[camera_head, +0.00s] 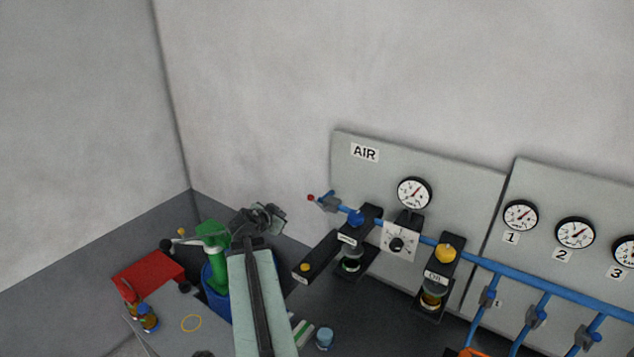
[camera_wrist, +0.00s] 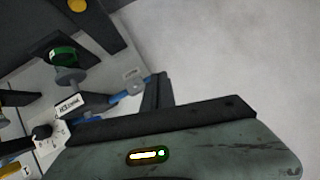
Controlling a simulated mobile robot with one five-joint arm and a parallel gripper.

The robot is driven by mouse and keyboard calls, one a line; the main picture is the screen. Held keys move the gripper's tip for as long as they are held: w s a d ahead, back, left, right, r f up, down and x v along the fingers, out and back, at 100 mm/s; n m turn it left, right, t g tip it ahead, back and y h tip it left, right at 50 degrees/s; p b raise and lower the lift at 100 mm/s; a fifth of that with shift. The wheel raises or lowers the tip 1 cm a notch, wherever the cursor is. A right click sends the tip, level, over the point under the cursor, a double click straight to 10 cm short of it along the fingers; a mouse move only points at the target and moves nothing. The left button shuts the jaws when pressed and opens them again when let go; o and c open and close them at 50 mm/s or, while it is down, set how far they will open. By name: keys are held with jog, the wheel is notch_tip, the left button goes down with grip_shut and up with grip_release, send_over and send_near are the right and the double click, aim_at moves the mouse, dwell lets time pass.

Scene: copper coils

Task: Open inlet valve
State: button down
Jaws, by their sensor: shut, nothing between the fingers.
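The inlet valve (camera_head: 328,203) is a small grey body at the left end of the blue air pipe, with a red tip at its far left. It also shows in the wrist view as a pale grey fitting (camera_wrist: 133,82). My gripper (camera_head: 272,215) is left of the valve in the head view, apart from it in that picture. In the wrist view my dark fingers (camera_wrist: 156,92) are shut and empty, beside the pipe's end. I cannot tell there whether they touch the valve. The handle's exact angle is unclear.
The AIR panel (camera_head: 365,153) carries a pressure gauge (camera_head: 414,193), a filter with a blue cap (camera_head: 355,217), a regulator (camera_head: 398,243) and an oiler with a yellow cap (camera_head: 446,252). A green pump (camera_head: 211,243) and red box (camera_head: 148,279) stand at left. The upper wall is bare.

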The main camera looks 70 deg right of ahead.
jog(key=s+d+r+m+h+p, duration=0.1)
jog(key=s+d+r+m+h, duration=0.15)
jog(key=s+d+r, duration=0.5)
jog(key=d+f+g+b, duration=0.1)
jog(key=d+f+b, duration=0.6)
jog(key=f, duration=0.2)
jog(key=shift+w+d+f+y, duration=0.2)
jog(key=shift+y, duration=0.25)
